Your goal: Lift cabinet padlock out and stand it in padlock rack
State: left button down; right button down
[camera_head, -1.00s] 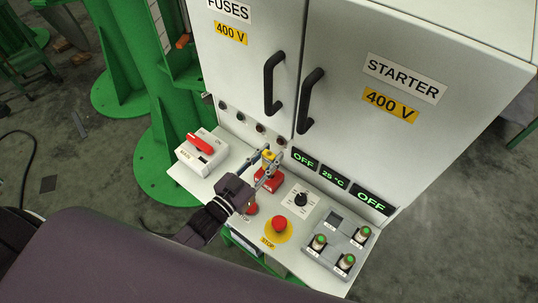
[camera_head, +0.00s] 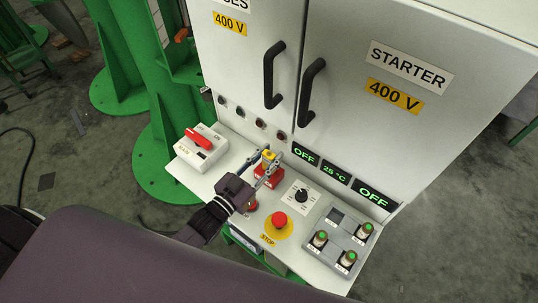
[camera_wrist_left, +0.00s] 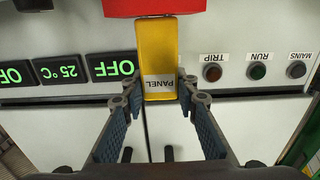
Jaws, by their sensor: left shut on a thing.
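The yellow padlock (camera_head: 268,157), labelled PANEL, is between the fingertips of my left gripper (camera_head: 265,164), which is shut on it. In the left wrist view the padlock (camera_wrist_left: 157,60) stands between the two blue-padded fingers of the gripper (camera_wrist_left: 160,97). A red block (camera_head: 268,178), which looks like the padlock rack, is on the console directly under the padlock; its edge also shows in the left wrist view (camera_wrist_left: 150,7). I cannot tell whether the padlock is seated in the red block or just above it. My right gripper is not in view.
The cabinet doors (camera_head: 360,120) with black handles rise behind the console. A red-handled switch box (camera_head: 203,147) is to the left. A red stop button (camera_head: 279,220), a rotary knob (camera_head: 301,195) and a grey button panel (camera_head: 338,241) are to the right.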

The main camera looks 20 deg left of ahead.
pick_arm(q)
jog(key=shift+f, duration=0.2)
jog(key=c, duration=1.4)
grip_release()
jog(key=shift+c, duration=0.2)
jog(key=shift+s, duration=0.1)
jog(key=v, duration=1.2)
